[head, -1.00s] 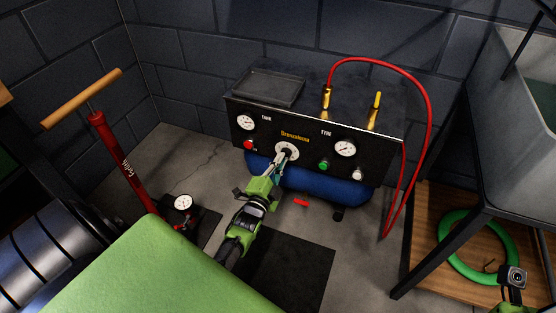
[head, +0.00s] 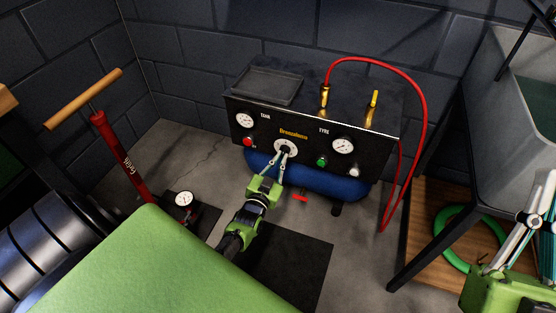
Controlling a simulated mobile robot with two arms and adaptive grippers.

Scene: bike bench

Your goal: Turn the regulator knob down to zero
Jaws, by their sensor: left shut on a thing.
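The black compressor panel (head: 268,138) faces me at the back of the bay. Its regulator knob sits at the middle of a white dial (head: 286,146), between the tank gauge (head: 245,120) and the tyre gauge (head: 343,146). My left gripper (head: 285,153) reaches up from below and is shut on the knob. Its fingertips hide most of the knob and part of the dial, so I cannot read the setting. My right gripper (head: 542,222) is at the lower right, away from the panel and cut by the picture edge; its jaw opening is unclear.
A red hose (head: 425,110) arches from a brass fitting (head: 324,97) down the panel's right side. A red button (head: 248,142) and a green button (head: 321,162) flank the dial. A red pump (head: 119,150) stands left.

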